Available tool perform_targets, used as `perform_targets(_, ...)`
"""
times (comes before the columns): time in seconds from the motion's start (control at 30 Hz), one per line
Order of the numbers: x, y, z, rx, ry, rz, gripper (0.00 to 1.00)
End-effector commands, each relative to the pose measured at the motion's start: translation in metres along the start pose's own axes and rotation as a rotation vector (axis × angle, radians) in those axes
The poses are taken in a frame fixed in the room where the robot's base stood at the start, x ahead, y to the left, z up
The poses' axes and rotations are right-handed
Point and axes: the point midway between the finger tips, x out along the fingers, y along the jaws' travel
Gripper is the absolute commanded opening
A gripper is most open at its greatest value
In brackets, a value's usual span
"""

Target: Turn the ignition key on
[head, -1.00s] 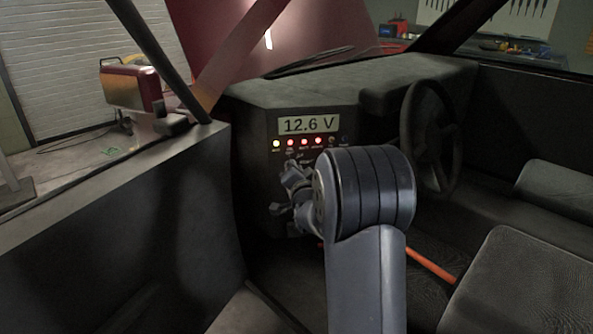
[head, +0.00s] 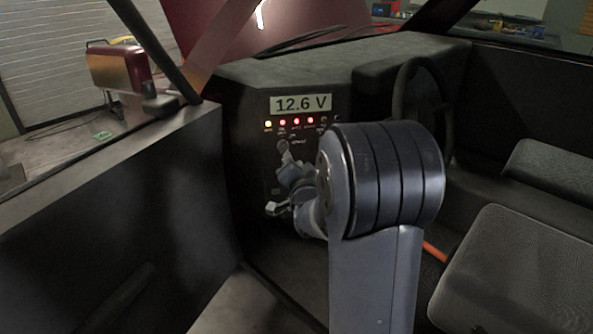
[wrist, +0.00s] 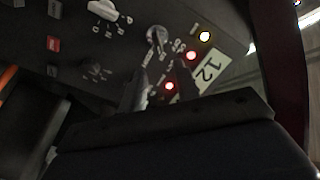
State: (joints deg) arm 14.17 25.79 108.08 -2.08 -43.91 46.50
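The dark control panel (head: 262,165) carries a display (head: 300,103) reading 12.6 V. Below it is a row of lit lamps, one yellow and three red. In the wrist view a silver, key-like switch (wrist: 156,37) stands out from the panel near the lamps. Its exact turn position is too small to read. My gripper (wrist: 162,80) points at the panel just short of this switch; its two fingers look apart with nothing clearly between them. In the head view my gripper (head: 284,152) is below the lamps and hides the switch area. Contact cannot be told.
In the wrist view another silver knob (wrist: 102,10) and several small rocker switches sit beside the key-like switch. The steering wheel (head: 420,105) is to the right of the panel. Seats (head: 505,265) are at the right. The door sill (head: 110,150) is at the left.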

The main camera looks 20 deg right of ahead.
Motion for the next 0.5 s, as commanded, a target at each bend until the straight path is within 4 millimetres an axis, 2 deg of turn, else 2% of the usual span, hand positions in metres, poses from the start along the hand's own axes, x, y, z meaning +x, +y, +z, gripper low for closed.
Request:
perform_targets(0.1, -0.018, 0.0, 0.0, 0.0, 0.0, 0.0, 0.31)
perform_targets(0.2, -0.027, 0.0, 0.0, 0.0, 0.0, 0.0, 0.31)
perform_targets(0.5, -0.033, 0.0, 0.0, 0.0, 0.0, 0.0, 0.31)
